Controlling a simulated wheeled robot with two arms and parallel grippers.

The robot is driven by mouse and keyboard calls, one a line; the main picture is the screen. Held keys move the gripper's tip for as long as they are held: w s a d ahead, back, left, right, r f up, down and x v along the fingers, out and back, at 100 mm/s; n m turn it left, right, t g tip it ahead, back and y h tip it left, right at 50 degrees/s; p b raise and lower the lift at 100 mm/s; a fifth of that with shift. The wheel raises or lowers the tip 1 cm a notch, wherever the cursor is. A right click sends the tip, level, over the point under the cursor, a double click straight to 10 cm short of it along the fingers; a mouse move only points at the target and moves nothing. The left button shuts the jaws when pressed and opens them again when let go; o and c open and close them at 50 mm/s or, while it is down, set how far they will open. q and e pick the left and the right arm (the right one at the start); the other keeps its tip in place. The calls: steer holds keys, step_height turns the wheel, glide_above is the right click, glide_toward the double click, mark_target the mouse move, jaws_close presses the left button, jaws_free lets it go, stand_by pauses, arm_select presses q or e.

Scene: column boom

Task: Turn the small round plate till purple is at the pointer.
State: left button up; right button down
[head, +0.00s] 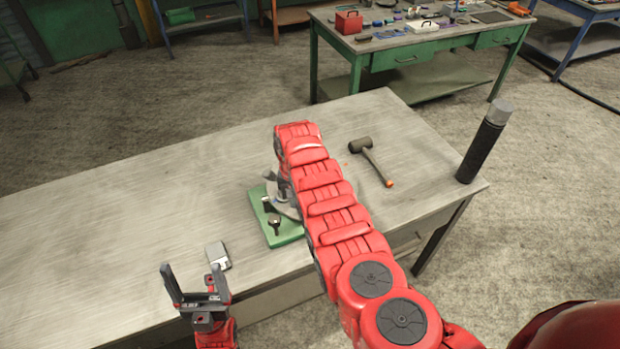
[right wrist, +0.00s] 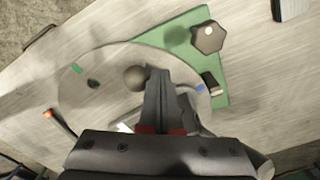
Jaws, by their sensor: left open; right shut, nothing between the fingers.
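The small round plate (right wrist: 110,62) is grey and lies on a green base (right wrist: 180,38). In the right wrist view its rim shows a green mark (right wrist: 77,67) at left and a blue mark (right wrist: 199,88) at right. A small dark block beside the blue mark may be the pointer; I cannot tell. No purple mark shows; my gripper hides the plate's near part. My right gripper (right wrist: 158,75) is shut over the plate, its tips beside a round knob (right wrist: 135,77); contact is unclear. My left gripper (head: 192,282) is open and empty at the bench's front edge.
A dark knob (head: 274,222) stands on the green base. A mallet (head: 369,157) and a black cylinder (head: 484,143) are on the bench's right side. A small grey device (head: 217,255) lies near the front edge. The bench's left part is clear.

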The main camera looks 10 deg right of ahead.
steer(key=shift+s+d+r+p, duration=0.1)
steer(key=shift+s+d+p, duration=0.2)
steer(key=shift+p, duration=0.55)
steer(key=shift+d, duration=0.15)
steer(key=shift+s+d+p, duration=0.25)
steer(key=shift+d+p, duration=0.55)
steer(key=shift+p, duration=0.5)
